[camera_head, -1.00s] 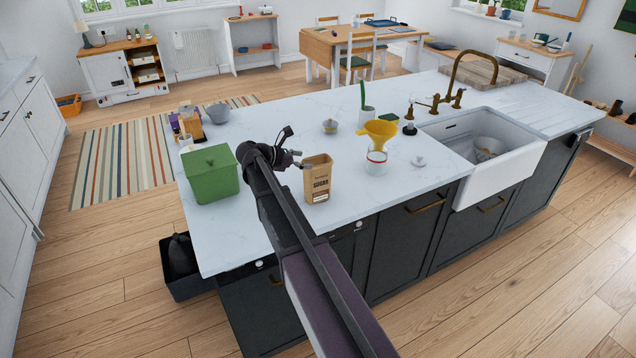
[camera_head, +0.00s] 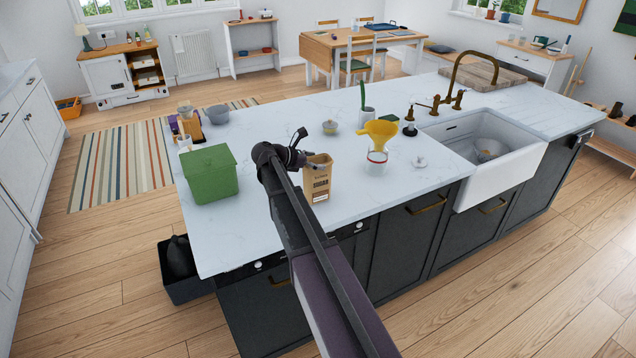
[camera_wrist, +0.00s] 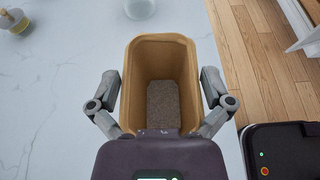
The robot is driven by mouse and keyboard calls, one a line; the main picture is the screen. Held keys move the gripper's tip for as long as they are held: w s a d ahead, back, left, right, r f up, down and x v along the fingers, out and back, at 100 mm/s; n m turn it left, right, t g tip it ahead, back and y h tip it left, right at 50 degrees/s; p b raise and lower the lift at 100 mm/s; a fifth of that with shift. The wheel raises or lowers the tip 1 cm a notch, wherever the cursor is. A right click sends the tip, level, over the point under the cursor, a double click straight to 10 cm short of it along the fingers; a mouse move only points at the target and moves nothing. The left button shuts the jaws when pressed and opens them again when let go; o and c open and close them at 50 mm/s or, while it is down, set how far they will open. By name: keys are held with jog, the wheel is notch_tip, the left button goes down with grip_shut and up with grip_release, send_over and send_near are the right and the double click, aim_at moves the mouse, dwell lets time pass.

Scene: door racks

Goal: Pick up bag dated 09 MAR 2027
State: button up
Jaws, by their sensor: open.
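A brown paper bag labelled SUGAR (camera_head: 318,182) stands upright near the front edge of the white island top. No date is legible on it. In the wrist view I look down into the bag (camera_wrist: 142,58); its top is open and a grey-brown content lies at the bottom. My gripper (camera_wrist: 160,78) is open, with one finger on the left and one on the right of the bag. Whether the fingers touch its sides I cannot tell. In the head view my gripper (camera_head: 308,160) is at the upper left of the bag, and my wrist hides a little of it.
A green lidded bin (camera_head: 210,178) stands left of my arm. A glass jar (camera_head: 376,163) with a yellow funnel (camera_head: 381,130) stands right of the bag. A white sink (camera_head: 490,165) is farther right. The worktop (camera_head: 285,110) behind the bag is largely clear.

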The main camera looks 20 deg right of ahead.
jog(key=c, duration=1.1)
jog(key=shift+r, duration=0.1)
jog(key=s+d+r+p, duration=0.2)
jog(key=s+d, duration=0.2)
jog(key=d, duration=0.3)
jog(key=s+d+r+p, duration=0.2)
jog(key=s+d+p, duration=0.1)
jog(key=d, duration=0.3)
jog(key=shift+s+d+r, duration=0.35)
jog(key=shift+s+r, duration=0.05)
jog(key=shift+s, duration=0.2)
